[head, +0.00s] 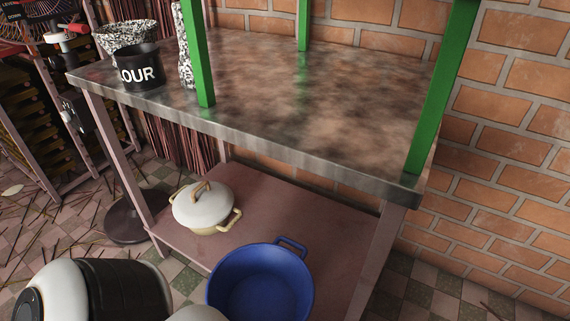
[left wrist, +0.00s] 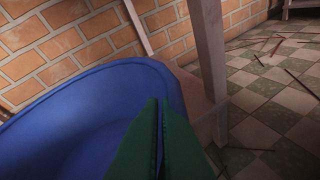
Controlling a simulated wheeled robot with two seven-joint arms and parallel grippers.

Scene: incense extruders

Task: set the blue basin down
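The blue basin (head: 262,285) is at the bottom middle of the head view, upright and open, with a loop handle at its far right. It overlaps the front of the lower shelf (head: 300,215); I cannot tell whether it rests there or is held just above. In the left wrist view the basin (left wrist: 85,110) fills the left side. My left gripper's green fingers (left wrist: 160,105) are nearly together, in front of the basin's wall and rim. They appear shut on its near side; the exact contact is hidden. My right gripper is not in view.
A white lidded pot (head: 203,207) stands on the lower shelf, left of the basin. A table leg (left wrist: 208,70) rises close to the basin's right. The steel tabletop (head: 300,80) with green posts is above, holding a black flour tin (head: 139,68) at left. A brick wall (head: 510,130) is behind.

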